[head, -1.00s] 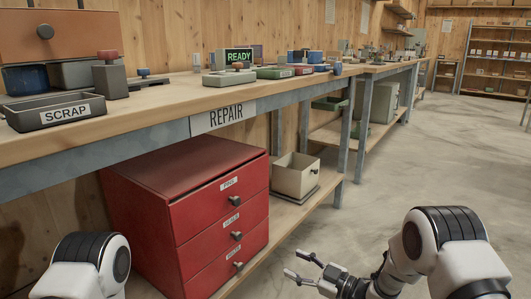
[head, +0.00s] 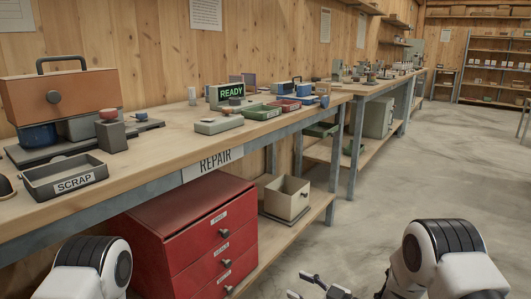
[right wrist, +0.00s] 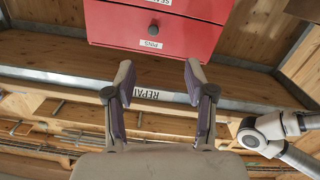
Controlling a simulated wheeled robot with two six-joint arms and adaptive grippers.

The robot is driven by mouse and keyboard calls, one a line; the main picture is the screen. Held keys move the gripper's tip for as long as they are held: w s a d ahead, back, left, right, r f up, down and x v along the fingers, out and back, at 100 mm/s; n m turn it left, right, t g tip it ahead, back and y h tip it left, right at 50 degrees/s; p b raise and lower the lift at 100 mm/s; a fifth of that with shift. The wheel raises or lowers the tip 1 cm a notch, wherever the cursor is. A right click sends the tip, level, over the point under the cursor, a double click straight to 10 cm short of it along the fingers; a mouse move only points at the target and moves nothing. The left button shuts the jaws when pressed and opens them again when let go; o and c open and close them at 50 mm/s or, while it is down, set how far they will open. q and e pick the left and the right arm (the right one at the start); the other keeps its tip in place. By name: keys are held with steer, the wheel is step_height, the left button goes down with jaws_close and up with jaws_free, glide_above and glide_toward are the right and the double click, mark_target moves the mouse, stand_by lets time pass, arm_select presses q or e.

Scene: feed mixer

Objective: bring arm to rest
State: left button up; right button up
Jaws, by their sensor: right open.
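My right gripper (head: 300,285) is low in the head view, at the bottom edge, in front of the bench and right of the red drawer cabinet (head: 187,240). Its two fingers are apart with nothing between them. In the right wrist view the open fingers (right wrist: 159,82) point toward the cabinet (right wrist: 155,30), which appears upside down. No contact with the cabinet shows. My left gripper is out of sight; only a white part of my left arm shows at the lower left of the head view.
A beige bin (head: 287,198) sits on the lower shelf. The concrete floor (head: 400,190) at right is open.

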steer(key=s+d+r+m+h+p, duration=0.3)
steer(key=s+r+m+p, duration=0.15)
steer(key=r+p, duration=0.65)
steer(key=s+d+m+g+h+p, duration=0.3)
steer(key=s+p, duration=0.3)
steer(key=s, duration=0.5)
steer(key=s+d+m+g+h+p, duration=0.3)
steer(key=s+d+g+h+p, duration=0.1)
steer(key=s, duration=0.8)
steer(key=s+d+r+m+g+h+p, duration=0.1)
steer(key=s+d+m+g+h+p, duration=0.2)
steer(key=s, duration=0.9)
steer(key=d+p, duration=0.3)
steer(key=p, duration=0.1)
steer(key=shift+s+h+p, duration=0.2)
steer(key=shift+h+p, duration=0.1)
steer(key=shift+h, duration=0.1)
